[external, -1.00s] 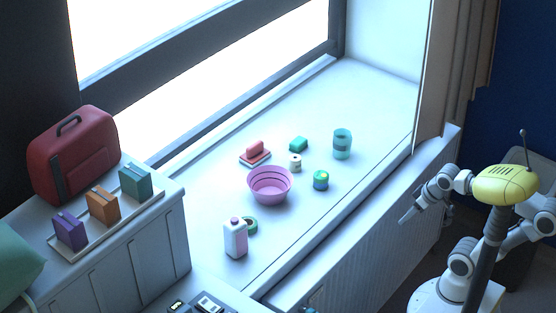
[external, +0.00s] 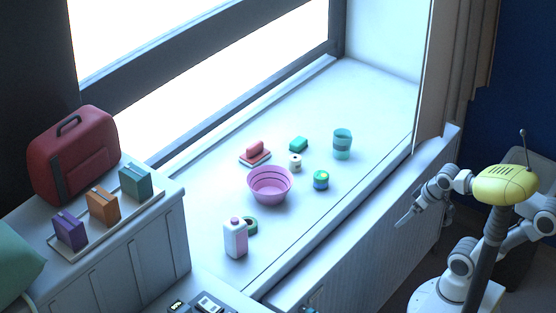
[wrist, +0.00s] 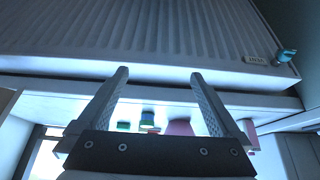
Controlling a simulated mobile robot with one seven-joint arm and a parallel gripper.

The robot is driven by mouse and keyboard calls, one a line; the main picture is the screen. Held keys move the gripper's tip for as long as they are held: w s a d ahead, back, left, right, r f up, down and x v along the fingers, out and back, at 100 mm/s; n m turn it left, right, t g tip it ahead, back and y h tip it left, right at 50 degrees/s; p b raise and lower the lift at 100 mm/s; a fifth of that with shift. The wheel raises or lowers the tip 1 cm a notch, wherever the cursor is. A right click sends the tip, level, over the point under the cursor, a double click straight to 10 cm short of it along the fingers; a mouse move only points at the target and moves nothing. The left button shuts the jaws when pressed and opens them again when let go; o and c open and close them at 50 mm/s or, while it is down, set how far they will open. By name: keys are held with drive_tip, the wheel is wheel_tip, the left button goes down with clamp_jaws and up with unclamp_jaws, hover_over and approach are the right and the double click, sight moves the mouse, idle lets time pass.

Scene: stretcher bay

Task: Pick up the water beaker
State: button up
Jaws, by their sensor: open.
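The water beaker (external: 342,145), a clear teal-tinted cup, stands upright on the window sill, at the right end of the group of things. My gripper (external: 403,221) is in front of the sill on the right, apart from the beaker and lower in the picture. In the wrist view my gripper (wrist: 160,78) has its two fingers spread wide with nothing between the tips. Past the fingers are a ribbed radiator and the sill edge. I cannot make out the beaker for sure in the wrist view.
On the sill (external: 375,95) are a pink bowl (external: 270,187), a small green-blue jar (external: 320,180), a white roll (external: 296,163), a green block (external: 299,144) and a white-pink bottle (external: 235,239). The radiator (wrist: 150,30) lies below the sill's front edge. The sill's back right is clear.

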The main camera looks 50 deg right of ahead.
drive_tip(key=w+a+r+m+t+y+p, duration=0.1)
drive_tip(key=w+r+m+p, duration=0.15)
drive_tip(key=w+p, duration=0.55)
drive_tip(key=w+a+r+m+t+y+p, duration=0.1)
drive_tip(key=w+a+r+m+p, duration=0.15)
drive_tip(key=w, duration=0.85)
drive_tip(key=m+t+h+p, duration=0.1)
drive_tip(key=m+h+p, duration=0.3)
drive_tip(key=h+p, duration=0.8)
approach(343, 143)
drive_tip(key=shift+y, duration=0.5)
drive_tip(key=x, duration=1.1)
drive_tip(key=shift+w+d, duration=0.15)
drive_tip(key=shift+d, duration=0.4)
drive_tip(key=x, duration=0.5)
drive_tip(key=shift+c, duration=0.2)
drive_tip(key=shift+r, duration=0.1)
drive_tip(key=c, duration=1.3)
